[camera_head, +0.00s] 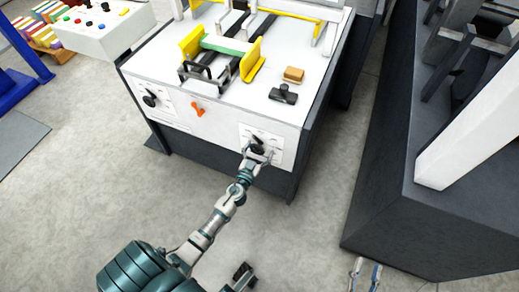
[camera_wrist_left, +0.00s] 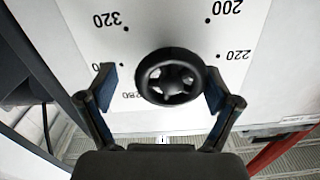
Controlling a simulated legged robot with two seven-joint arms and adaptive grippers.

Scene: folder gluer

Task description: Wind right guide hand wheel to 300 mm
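The right guide hand wheel (camera_head: 257,149) is black and sits on a white dial plate (camera_head: 275,138) at the right of the machine's front panel. In the left wrist view the spoked wheel (camera_wrist_left: 170,77) is near the middle, with marks 320, 200, 220 and 280 around it; no pointer is clear. My left gripper (camera_head: 256,155) is at this wheel. In the left wrist view its fingers (camera_wrist_left: 161,90) are open on both sides of the wheel, with a gap at the left and almost none at the right. My right gripper (camera_head: 366,269) is open and empty, low over the floor.
A small brown box (camera_head: 293,75) and a black block (camera_head: 283,94) lie on the machine top. A dark machine (camera_head: 405,215) stands at the right. The floor between is clear.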

